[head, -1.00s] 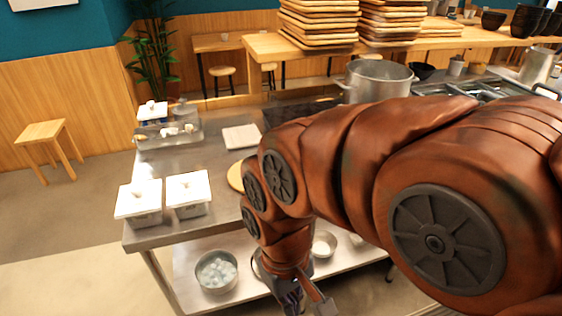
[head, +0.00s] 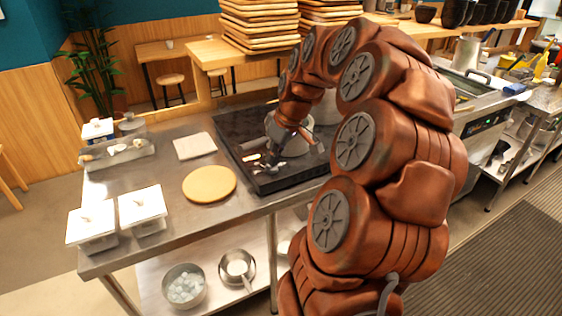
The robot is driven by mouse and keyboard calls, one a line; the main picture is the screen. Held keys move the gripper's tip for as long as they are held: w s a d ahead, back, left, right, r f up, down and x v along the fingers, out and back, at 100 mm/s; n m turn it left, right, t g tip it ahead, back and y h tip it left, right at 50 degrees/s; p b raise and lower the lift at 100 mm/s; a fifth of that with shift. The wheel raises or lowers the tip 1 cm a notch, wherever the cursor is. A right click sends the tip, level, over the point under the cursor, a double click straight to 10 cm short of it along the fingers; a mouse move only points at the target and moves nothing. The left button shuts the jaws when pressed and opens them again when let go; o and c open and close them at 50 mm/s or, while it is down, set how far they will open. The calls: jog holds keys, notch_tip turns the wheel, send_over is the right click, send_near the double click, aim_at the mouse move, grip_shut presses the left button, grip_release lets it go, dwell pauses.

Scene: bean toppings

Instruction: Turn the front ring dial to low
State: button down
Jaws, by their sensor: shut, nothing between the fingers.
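The black cooktop (head: 236,122) lies on the steel counter in the middle of the head view. My gripper (head: 270,163) is shut and empty, low over the cooktop's front left part. Whether it touches the surface I cannot tell. A small bright orange-white spot shows just left of the fingers. The front ring dial cannot be made out; it is too small or hidden by my gripper and arm. A grey metal pot (head: 326,109) stands partly hidden behind my arm.
A round wooden board (head: 209,184) and a white square board (head: 195,146) lie left of the cooktop on the counter (head: 170,218). Two white-lidded containers (head: 142,209) stand at the front left. Bowls, one being (head: 184,286), sit on the lower shelf.

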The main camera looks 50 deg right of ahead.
send_near(278, 168)
jog(key=s+r, duration=0.3)
jog(key=s, duration=0.3)
jog(key=shift+m+t+h, duration=0.3)
jog(key=shift+t, duration=0.1)
jog(key=p+x, duration=0.3)
jog(key=x, duration=0.6)
jog(key=shift+w+a+f, duration=0.1)
jog(key=shift+a+f, duration=0.1)
jog(key=shift+f, duration=0.05)
jog(key=w+p, duration=0.2)
jog(key=shift+w+f, duration=0.25)
jog(key=shift+w, duration=0.9)
jog(key=shift+f+b, duration=0.2)
jog(key=shift+b, duration=0.2)
jog(key=shift+d+n+b, duration=0.1)
jog(key=shift+n+b, duration=0.45)
jog(key=shift+n, duration=0.05)
